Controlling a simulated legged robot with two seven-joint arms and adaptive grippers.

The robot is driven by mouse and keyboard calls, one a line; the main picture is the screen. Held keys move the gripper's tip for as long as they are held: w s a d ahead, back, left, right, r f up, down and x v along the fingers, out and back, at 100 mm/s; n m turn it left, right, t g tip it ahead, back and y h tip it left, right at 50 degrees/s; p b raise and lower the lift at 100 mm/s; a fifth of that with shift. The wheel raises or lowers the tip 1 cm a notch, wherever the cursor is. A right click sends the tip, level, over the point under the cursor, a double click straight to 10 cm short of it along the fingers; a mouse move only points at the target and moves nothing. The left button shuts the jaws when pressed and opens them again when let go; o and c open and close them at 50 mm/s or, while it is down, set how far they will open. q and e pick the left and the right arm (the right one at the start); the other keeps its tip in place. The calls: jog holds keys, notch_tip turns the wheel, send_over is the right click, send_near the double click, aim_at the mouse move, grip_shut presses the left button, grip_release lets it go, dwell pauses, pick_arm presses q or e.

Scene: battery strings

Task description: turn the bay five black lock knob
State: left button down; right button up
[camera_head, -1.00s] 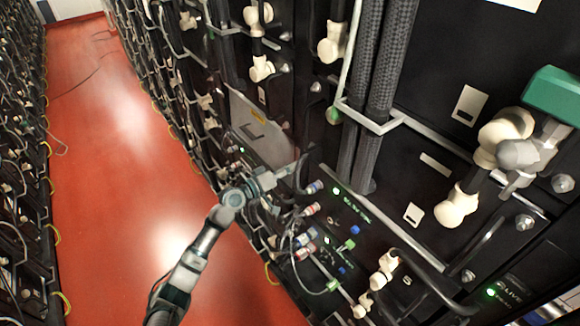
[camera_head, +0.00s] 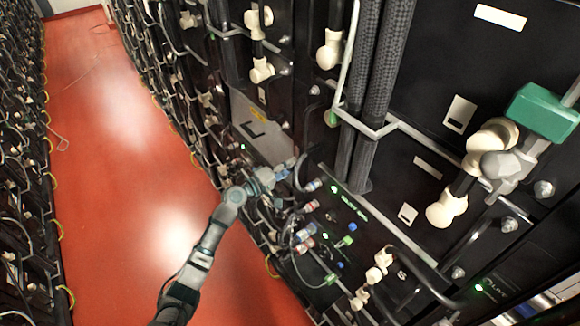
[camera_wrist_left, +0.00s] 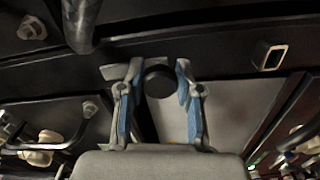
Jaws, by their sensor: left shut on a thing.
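My left gripper (camera_head: 284,170) reaches in from the lower left to the front of the rack, beside the lower end of a grey panel. In the left wrist view, its two blue-and-grey fingers (camera_wrist_left: 158,85) stand on either side of a round black knob (camera_wrist_left: 158,80). The gripper is shut on this knob. The knob sits in front of a pale grey plate (camera_wrist_left: 180,115). In the head view the gripper hides the knob. I cannot read a bay number here. My right gripper is not in view.
Coloured connectors and cables (camera_head: 308,225) crowd close below and right of the gripper. Thick black conduits (camera_head: 375,90) run down the rack. A green block (camera_head: 543,112) juts out at the right. The red aisle floor (camera_head: 110,190) is free on the left.

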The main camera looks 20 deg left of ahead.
pick_arm(q)
jog(key=shift+f, duration=0.2)
jog(key=c, duration=0.8)
grip_release()
jog(key=shift+a, duration=0.15)
jog(key=shift+o, duration=0.2)
jog(key=shift+a, duration=0.1)
jog(key=v, duration=1.2)
jog(key=shift+w, duration=0.15)
